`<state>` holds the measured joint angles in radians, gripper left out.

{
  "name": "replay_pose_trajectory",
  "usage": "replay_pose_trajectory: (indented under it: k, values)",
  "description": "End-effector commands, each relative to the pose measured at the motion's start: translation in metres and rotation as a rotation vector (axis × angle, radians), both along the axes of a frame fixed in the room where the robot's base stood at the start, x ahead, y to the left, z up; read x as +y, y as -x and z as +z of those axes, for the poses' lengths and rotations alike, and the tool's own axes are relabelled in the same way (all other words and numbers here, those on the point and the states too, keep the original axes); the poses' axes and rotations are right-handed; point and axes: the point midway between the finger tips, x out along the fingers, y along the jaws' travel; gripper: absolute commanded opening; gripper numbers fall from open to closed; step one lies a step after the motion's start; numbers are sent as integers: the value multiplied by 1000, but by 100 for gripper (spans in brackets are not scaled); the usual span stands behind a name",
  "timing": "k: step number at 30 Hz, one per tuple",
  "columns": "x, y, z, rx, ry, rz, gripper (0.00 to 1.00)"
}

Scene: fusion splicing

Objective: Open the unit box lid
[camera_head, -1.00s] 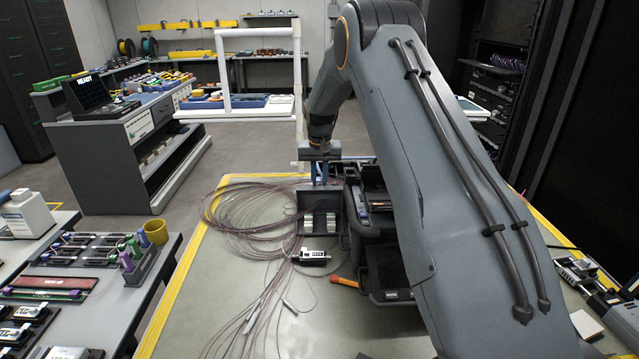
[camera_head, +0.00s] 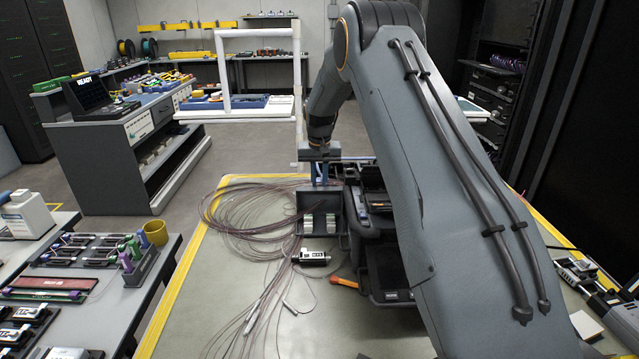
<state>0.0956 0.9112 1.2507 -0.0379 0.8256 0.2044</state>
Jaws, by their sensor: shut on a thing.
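My gripper (camera_head: 320,178) points down over the work table, with its fingers at the top edge of a dark grey panel (camera_head: 312,201). This panel looks like the unit box lid, and the fingers look shut on its upper edge. The panel stands raised, with pale cylindrical pieces (camera_head: 320,223) at its lower part. The box body cannot be told clearly from the panel at this size. My arm hides part of what lies to the right.
A black case (camera_head: 378,205) with open trays stands right beside the panel. Coiled thin cables (camera_head: 245,215) lie to the left. A small black-and-white device (camera_head: 313,257) and an orange-handled tool (camera_head: 344,282) lie in front.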

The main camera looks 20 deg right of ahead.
Motion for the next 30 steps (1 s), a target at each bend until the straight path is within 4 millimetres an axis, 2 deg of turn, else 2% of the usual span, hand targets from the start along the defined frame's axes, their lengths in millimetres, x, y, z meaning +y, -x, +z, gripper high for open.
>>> replay_pose_trajectory:
  k: [1,2,5,16,27,30]
  values:
    - [2,5,-9,18,-4,1,0]
    - [2,5,-9,18,-3,1,20]
    - [2,4,-7,14,-3,1,35]
    - [0,2,3,5,-2,-1,35]
    - [4,10,57,6,-1,1,35]
    - [4,12,66,7,-2,1,35]
